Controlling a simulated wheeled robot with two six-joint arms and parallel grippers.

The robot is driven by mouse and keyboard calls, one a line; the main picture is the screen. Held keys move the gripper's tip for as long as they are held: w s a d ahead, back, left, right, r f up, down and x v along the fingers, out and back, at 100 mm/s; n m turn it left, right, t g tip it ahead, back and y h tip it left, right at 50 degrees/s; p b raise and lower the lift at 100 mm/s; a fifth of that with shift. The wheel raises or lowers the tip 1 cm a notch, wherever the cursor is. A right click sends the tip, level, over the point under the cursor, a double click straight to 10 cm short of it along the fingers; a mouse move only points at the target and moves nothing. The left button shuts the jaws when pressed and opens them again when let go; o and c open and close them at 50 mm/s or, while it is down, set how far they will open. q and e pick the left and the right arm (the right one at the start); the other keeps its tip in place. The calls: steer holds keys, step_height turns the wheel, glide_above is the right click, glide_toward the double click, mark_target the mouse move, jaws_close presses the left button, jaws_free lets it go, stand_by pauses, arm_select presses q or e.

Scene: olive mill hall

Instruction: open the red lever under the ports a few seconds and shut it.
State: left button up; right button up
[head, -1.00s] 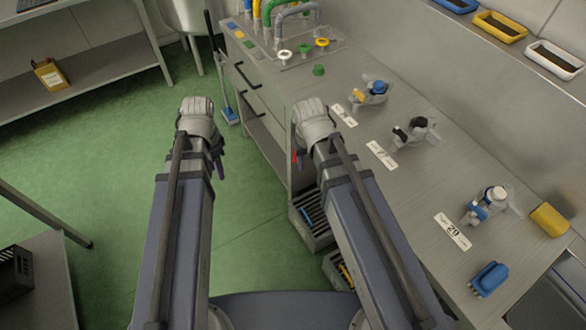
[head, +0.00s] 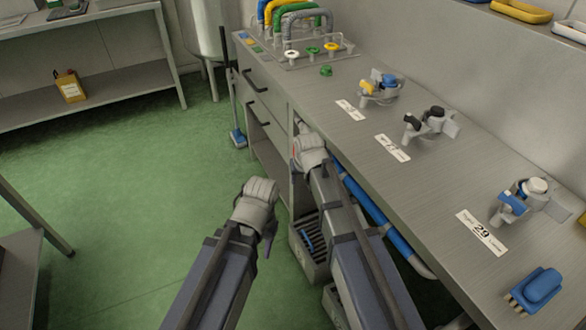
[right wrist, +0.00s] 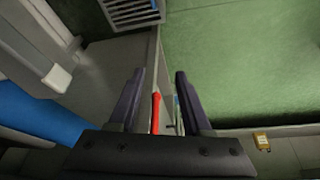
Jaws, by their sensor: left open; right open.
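The red lever (right wrist: 155,113) is a thin upright bar in the right wrist view. It shows between the two dark fingers of my right gripper (right wrist: 160,74), which is open; I cannot tell whether the fingers touch it. In the head view my right wrist (head: 311,152) is at the bench front and hides most of its gripper. My left gripper (head: 267,246) is open over the green floor, clear of the bench, with its fingers mostly hidden. The ports, one white (head: 291,54), one green (head: 312,51) and one yellow (head: 331,47), are at the bench's far end beside coloured hoses.
A blue pipe (head: 385,221) runs under the bench above grey crates (head: 305,262). A blue-headed broom (head: 238,138) leans near the drawers.

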steer(key=shift+w+f, duration=0.15)
steer(key=shift+f, duration=0.15)
steer(key=w, duration=0.7)
steer(key=w+a, duration=0.1)
steer(key=w, duration=0.3)
steer(key=shift+w+a, duration=0.1)
steer(key=shift+w, duration=0.2)
steer(key=shift+w+f+b, duration=0.35)
steer(key=shift+f+b, duration=0.25)
steer(key=shift+c, duration=0.2)
jaws_close()
stand_by(0.3)
